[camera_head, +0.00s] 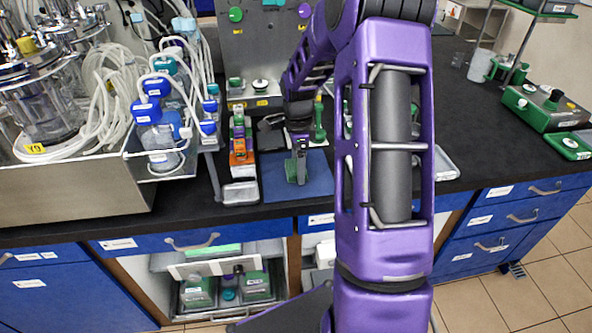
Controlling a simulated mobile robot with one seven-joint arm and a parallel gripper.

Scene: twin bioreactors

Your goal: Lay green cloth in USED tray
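My gripper (299,152) points down over a blue mat (318,184) near the bench's front edge. A small green piece (291,172), which may be the green cloth, is at its fingertips. I cannot tell whether the fingers are closed on it or beside it. A shallow pale tray (446,166) shows right of my arm, partly hidden by it. A small grey tray (240,193) lies left of the mat. No USED label is readable, so I cannot tell which one is the USED tray.
An orange-and-white box (242,160) stands left of the mat. A green bottle (319,122) stands behind it. Bioreactor vessels, tubing and blue-capped bottles (155,125) crowd the left. A green device (545,108) sits at the right. The black bench (480,125) between is largely clear.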

